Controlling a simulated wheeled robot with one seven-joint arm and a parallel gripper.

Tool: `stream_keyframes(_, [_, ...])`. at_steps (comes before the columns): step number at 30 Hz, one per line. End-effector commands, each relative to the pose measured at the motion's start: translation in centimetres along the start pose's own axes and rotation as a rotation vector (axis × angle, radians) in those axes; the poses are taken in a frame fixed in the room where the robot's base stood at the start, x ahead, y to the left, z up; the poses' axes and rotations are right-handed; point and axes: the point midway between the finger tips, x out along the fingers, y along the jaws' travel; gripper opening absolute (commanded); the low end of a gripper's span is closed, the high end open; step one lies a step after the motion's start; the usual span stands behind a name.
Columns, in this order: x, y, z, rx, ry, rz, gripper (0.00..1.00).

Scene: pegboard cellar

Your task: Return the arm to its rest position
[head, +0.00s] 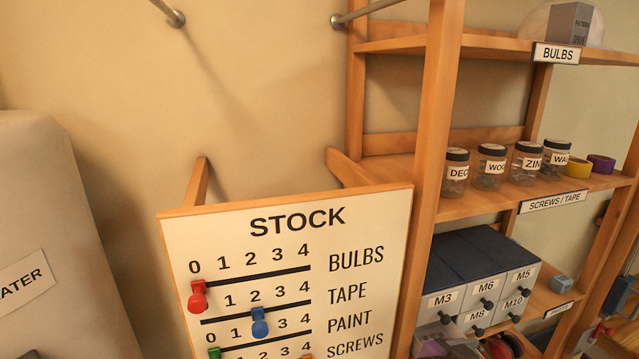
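No part of my arm or gripper can be made out for certain in the head view, so its pose and whether it is open or shut are not shown. A white stock board (330,235) with a wooden edge stands in the lower middle. Its red slider (197,297) is at 0 on the bulbs row. Its blue slider (259,323) is at 2 on the tape row. The tops of a green slider (213,353) and an orange slider (306,357) show at the bottom edge, mostly cut off.
A wooden shelf unit (437,120) fills the right side. It holds several jars, such as the leftmost one (455,172), tape rolls (600,164) and grey drawers (445,302). A rounded grey tank (50,210) stands at left. Bare wall (240,90) lies between tank and shelf.

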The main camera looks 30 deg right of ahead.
Motion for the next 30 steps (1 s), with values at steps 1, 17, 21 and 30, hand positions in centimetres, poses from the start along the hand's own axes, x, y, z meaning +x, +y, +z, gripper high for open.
stream_keyframes(1, [0.0, -0.7, -0.3, -0.016, 0.008, -0.032, 0.69])
stream_keyframes(17, [-5.3, -10.1, 5.0, -0.374, 0.149, -0.734, 0.69])
stream_keyframes(21, [-10.0, -9.7, 9.8, -0.441, 0.212, -1.009, 0.69])
stream_keyframes(30, [-17.7, -2.2, 15.3, -0.396, 0.315, -1.384, 0.69])
